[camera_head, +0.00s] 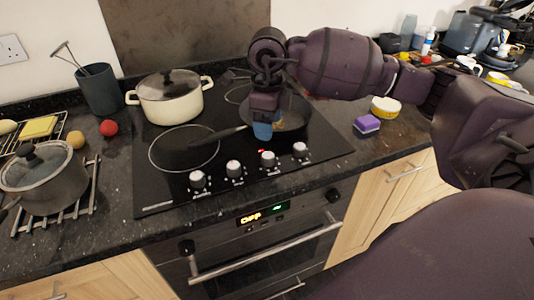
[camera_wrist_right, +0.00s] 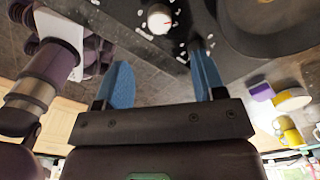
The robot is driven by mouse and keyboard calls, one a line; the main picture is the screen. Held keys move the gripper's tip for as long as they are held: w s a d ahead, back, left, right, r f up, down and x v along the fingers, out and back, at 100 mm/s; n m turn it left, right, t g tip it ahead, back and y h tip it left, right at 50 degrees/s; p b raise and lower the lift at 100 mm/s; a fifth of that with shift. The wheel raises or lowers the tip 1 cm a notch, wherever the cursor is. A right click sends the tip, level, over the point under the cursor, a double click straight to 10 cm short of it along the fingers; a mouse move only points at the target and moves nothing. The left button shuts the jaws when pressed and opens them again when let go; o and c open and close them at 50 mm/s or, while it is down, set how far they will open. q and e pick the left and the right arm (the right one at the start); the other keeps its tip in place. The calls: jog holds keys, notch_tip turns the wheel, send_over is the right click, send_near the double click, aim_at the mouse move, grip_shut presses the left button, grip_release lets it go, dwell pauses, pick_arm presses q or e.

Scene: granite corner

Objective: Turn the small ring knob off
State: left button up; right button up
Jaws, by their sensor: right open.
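A row of several white-topped control knobs lines the front of the black hob (camera_head: 165,192): a left knob (camera_head: 197,180), a second (camera_head: 234,170), a third (camera_head: 268,159) and a right knob (camera_head: 300,150). I cannot tell which one serves the small ring. My right gripper (camera_head: 263,131) points down above the hob, in front of the frying pan and near the third knob. In the right wrist view its blue fingers (camera_wrist_right: 160,82) are apart and empty. One knob (camera_wrist_right: 159,18) with a red mark shows beyond them, untouched. My left gripper is out of view.
A frying pan (camera_head: 296,122) sits on the right of the hob, its handle reaching left. A lidded cream pot (camera_head: 170,103) stands at the back left. A purple sponge (camera_head: 367,124) lies right of the hob. The oven front (camera_head: 250,255) is below.

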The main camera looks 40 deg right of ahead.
aim_at(268, 155)
notch_tip(268, 155, down, 10)
jog(key=shift+b, duration=0.35)
jog(key=shift+c, duration=0.4)
jog(key=c, duration=0.8)
jog(key=shift+c, duration=0.2)
